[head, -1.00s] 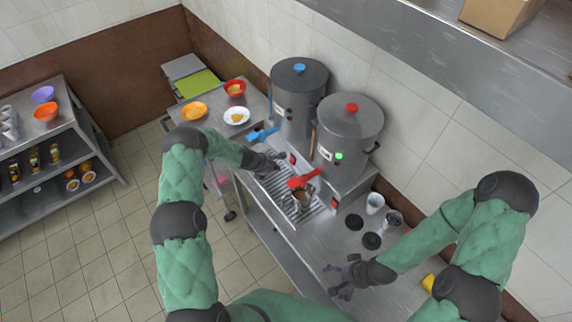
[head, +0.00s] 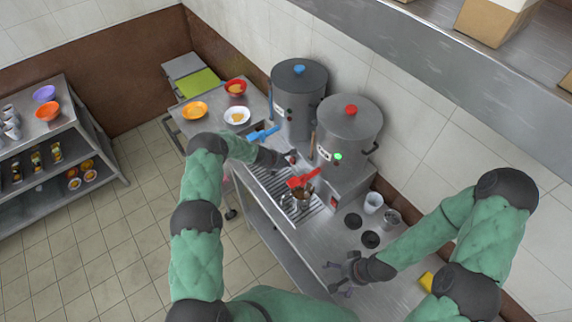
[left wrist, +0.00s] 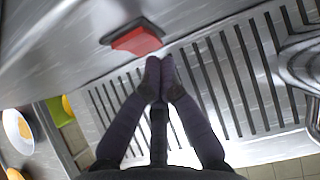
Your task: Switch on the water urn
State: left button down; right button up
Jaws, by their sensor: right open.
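Two grey urns stand against the wall, one with a blue lid knob (head: 299,87) and a blue tap (head: 263,134), one with a red lid knob (head: 349,128) and a red tap (head: 304,178). A green light glows on the red-knobbed urn; none shows clearly lit on the blue one. My left gripper (head: 288,160) is at the stand below the blue-knobbed urn. In the left wrist view its fingers (left wrist: 159,72) are together and empty, just beside a red rocker switch (left wrist: 137,40); contact is unclear. My right gripper (head: 343,275) is open above the counter.
A slotted drip tray (head: 275,184) runs before the urns, with a cup (head: 302,198) under the red tap. Another red switch (head: 333,202) is on the stand's right end. A white cup (head: 373,202) and black discs (head: 370,239) lie right. Bowls (head: 236,116) stand on the left table.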

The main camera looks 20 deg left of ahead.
pick_arm(q)
jog(key=shift+w+d+f+b, duration=0.2)
jog(key=shift+w+f+b, duration=0.15)
jog(key=shift+b, duration=0.7)
jog(key=shift+r, duration=0.2)
